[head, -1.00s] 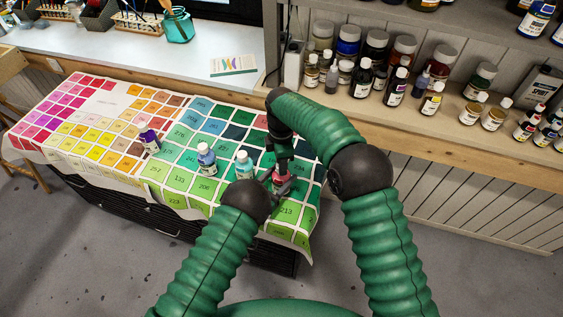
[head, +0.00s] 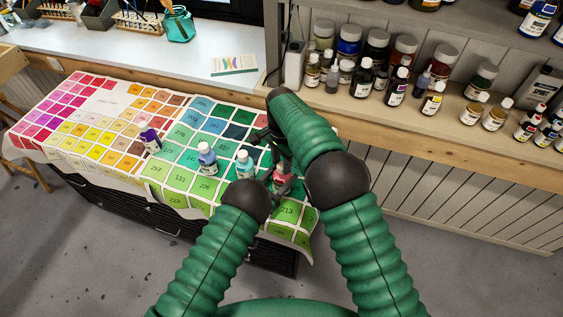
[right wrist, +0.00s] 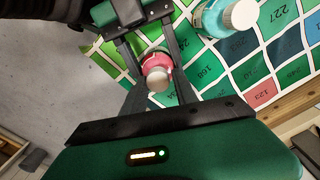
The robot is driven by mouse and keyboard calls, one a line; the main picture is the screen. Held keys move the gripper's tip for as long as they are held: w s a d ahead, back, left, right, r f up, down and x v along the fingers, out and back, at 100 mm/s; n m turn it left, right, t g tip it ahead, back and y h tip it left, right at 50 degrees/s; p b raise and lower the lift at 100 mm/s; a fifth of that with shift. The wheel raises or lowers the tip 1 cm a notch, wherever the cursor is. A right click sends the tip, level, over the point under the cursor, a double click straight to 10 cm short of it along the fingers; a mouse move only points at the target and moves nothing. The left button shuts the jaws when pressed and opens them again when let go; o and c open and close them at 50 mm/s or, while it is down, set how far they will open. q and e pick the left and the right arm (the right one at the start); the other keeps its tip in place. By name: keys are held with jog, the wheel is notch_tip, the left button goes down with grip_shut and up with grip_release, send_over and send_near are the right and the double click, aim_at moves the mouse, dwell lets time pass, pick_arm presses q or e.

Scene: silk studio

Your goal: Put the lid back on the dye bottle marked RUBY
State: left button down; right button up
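A small bottle with red contents (head: 282,184) stands near the cloth's front right edge; I cannot read its label, though it is the only red one there. A silver-grey lid (right wrist: 158,80) sits on its top in the right wrist view, where its red body (right wrist: 155,61) shows behind. My left gripper (head: 272,187) is low beside it, partly hidden by my arm, and its fingers appear closed around the bottle's sides.
A teal bottle (head: 244,164), a blue bottle (head: 207,158) and a purple bottle (head: 150,140) stand to the left on the colour-chart cloth (head: 180,182). Shelves of many bottles (head: 363,80) stand at the back right. The white counter (head: 120,50) is mostly clear.

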jog(key=o, duration=0.4)
jog(key=shift+c, duration=0.2)
jog(key=shift+r, duration=2.3)
jog(key=shift+c, duration=0.3)
